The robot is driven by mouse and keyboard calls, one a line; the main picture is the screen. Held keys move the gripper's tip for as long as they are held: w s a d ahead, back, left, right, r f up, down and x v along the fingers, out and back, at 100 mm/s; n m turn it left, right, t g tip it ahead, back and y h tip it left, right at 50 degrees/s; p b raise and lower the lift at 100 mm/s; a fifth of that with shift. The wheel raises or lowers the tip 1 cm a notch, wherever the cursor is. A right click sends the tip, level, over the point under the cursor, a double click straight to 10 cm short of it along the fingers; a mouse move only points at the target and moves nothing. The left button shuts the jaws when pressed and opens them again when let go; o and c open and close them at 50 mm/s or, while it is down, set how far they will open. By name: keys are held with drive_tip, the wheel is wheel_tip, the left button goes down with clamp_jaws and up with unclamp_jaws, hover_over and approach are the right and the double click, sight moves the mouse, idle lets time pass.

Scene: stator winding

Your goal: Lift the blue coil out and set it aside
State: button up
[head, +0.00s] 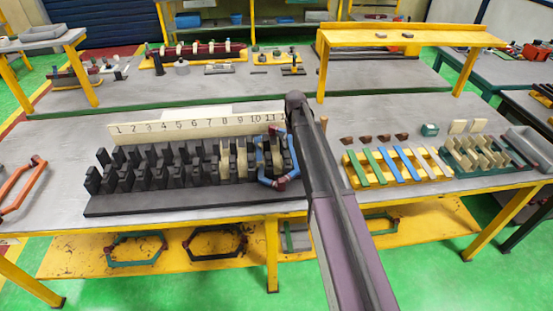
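The blue coil (266,181) sits in the slots of the black slotted block (170,207), at its right end near numbers 10 and 11. It is a ring-shaped loop with dark red pieces on it. Its front end hangs over the near side of the teeth, and its right side runs close beside my arm. My arm crosses the picture from the bottom right of centre up to a joint just right of the number strip. My gripper is not visible, so I cannot see whether it touches the coil.
A cream number strip (190,128) stands behind the block. An orange coil (22,186) lies at far left. Right of my arm are a yellow rack of coloured strips (398,167) and a green rack with cream pieces (487,153). A dark coil (216,242) lies on the lower shelf.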

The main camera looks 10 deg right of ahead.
drive_tip(key=shift+f+b, duration=0.65)
drive_tip(key=shift+f, duration=0.35)
clamp_jaws()
